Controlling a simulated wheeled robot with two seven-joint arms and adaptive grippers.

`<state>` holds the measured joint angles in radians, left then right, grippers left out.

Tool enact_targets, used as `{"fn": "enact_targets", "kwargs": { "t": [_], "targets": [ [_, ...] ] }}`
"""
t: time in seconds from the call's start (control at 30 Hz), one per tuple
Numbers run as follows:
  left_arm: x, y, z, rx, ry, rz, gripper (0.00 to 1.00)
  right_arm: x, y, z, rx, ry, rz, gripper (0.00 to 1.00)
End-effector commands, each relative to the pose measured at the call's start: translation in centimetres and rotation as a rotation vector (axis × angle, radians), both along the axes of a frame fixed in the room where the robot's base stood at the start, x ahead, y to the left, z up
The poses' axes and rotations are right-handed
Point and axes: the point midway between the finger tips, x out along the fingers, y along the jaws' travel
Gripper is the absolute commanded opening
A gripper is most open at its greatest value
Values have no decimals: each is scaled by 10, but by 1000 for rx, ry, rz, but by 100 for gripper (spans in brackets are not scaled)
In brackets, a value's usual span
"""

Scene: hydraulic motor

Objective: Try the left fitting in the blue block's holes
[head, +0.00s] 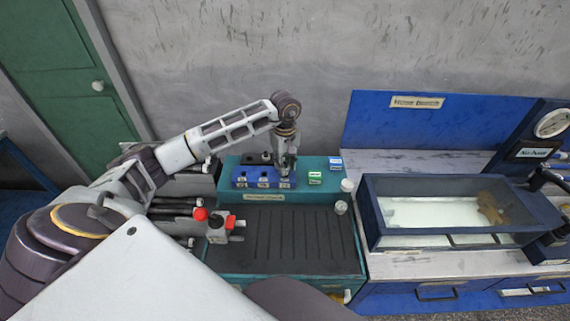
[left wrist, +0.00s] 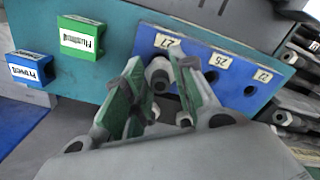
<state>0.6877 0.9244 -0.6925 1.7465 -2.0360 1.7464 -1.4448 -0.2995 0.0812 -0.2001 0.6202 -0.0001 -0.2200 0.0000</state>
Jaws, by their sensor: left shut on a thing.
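The blue block (head: 241,182) sits on the teal bench top. In the left wrist view it (left wrist: 215,75) shows a row of round holes with cream number labels. My left gripper (head: 286,166) points down over the block's right end in the head view. In the left wrist view its green-padded fingers (left wrist: 155,95) are shut on a grey metal fitting (left wrist: 159,77), at the end hole by the label that reads 27. The fingers hide part of that hole, and I cannot tell whether the fitting is in it or just above. My right gripper is not in view.
Beside the block stand a green labelled holder (head: 315,178) and a blue labelled holder (head: 335,163). In front lies a dark ribbed mat (head: 290,240) with a red-knobbed valve (head: 217,228) at its left. A glass-sided tank (head: 450,212) stands at the right.

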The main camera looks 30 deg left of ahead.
Motion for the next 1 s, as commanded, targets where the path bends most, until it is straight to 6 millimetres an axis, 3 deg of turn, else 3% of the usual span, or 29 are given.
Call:
{"fn": "enact_targets", "kwargs": {
  "t": [1.0],
  "targets": [
    [0,0,-9,0,0,0,0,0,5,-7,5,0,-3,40]
  ]
}}
